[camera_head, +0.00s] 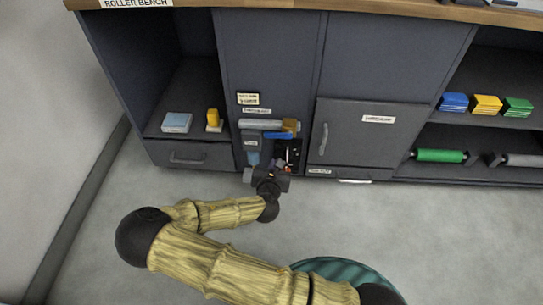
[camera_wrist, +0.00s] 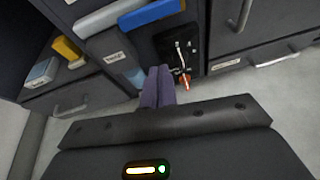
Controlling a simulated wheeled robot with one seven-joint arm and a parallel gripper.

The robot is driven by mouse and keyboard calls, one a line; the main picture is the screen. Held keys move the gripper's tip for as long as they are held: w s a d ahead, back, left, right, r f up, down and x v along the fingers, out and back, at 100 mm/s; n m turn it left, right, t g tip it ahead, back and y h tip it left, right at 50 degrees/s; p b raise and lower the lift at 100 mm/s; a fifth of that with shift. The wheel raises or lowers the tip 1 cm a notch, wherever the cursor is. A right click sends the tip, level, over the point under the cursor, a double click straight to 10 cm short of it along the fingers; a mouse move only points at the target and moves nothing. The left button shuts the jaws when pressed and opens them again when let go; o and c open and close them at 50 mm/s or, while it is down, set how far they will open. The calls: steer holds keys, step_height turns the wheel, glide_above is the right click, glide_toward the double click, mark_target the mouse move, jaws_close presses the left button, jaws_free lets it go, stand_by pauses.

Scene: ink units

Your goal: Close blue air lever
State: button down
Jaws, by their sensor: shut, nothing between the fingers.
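The blue air lever (camera_head: 280,135) is on the front of the cabinet, just below a horizontal silver cylinder (camera_head: 262,124) and a brass fitting (camera_head: 291,125). It lies roughly horizontal, along the cylinder. In the wrist view the blue lever (camera_wrist: 152,13) shows at the top, beyond the fingers. My gripper (camera_wrist: 158,72) is shut and empty, its two fingers side by side, pointing at the cabinet below the lever. In the head view my gripper (camera_head: 268,176) is low in front of the cabinet, below the lever. I see no contact with the lever.
A dark panel with small switches (camera_wrist: 178,50) and a red-orange part (camera_wrist: 184,80) sits right of my fingers. A blue cylinder (camera_head: 253,158) hangs below the unit. A left shelf holds a yellow item (camera_head: 213,119) and a light-blue box (camera_head: 177,122).

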mark_target(278, 135)
steer(key=shift+w+a+f+n+t+y, duration=0.1)
steer(key=shift+a+f+n+t+y, duration=0.25)
steer(key=shift+a+n, duration=0.45)
steer(key=shift+d, duration=0.1)
steer(key=f+b+x, duration=0.1)
steer(key=b+x, duration=0.5)
steer(key=x, duration=0.4)
steer(key=shift+r+b, duration=0.85)
steer(key=shift+r, duration=1.55)
